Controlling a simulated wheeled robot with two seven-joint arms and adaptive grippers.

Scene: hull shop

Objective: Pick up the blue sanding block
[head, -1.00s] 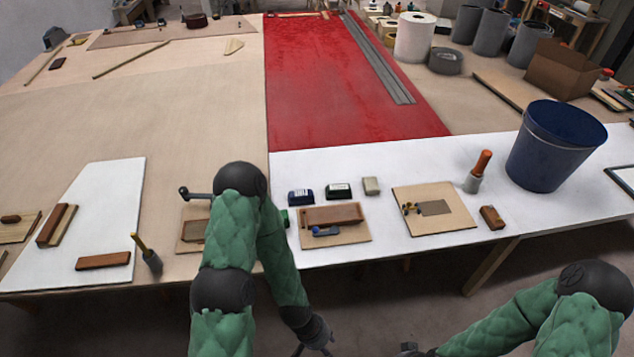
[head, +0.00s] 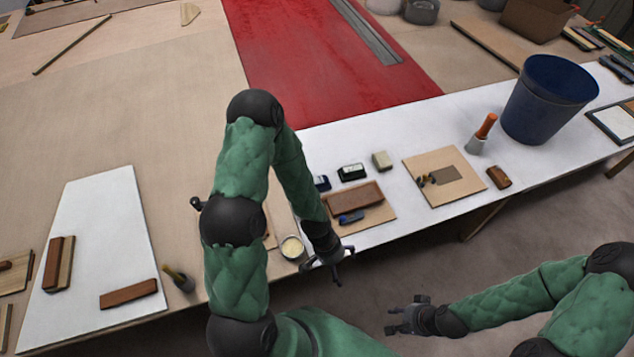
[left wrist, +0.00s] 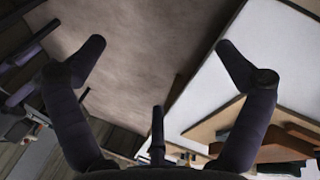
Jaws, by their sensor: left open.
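The blue sanding block (head: 322,183) appears to be the dark blue block on the white bench top, at the left end of a short row. My left forearm partly covers it in the head view. My left gripper (head: 334,265) is open and empty in front of the bench's near edge, nearer than the block. I cannot pick out the block in that view. My right gripper (head: 402,318) is low over the floor, away from the bench; its jaw opening is unclear.
A dark green-black block (head: 351,172) and a beige block (head: 382,160) stand to the right. A round tin (head: 292,247) stands near my left gripper.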

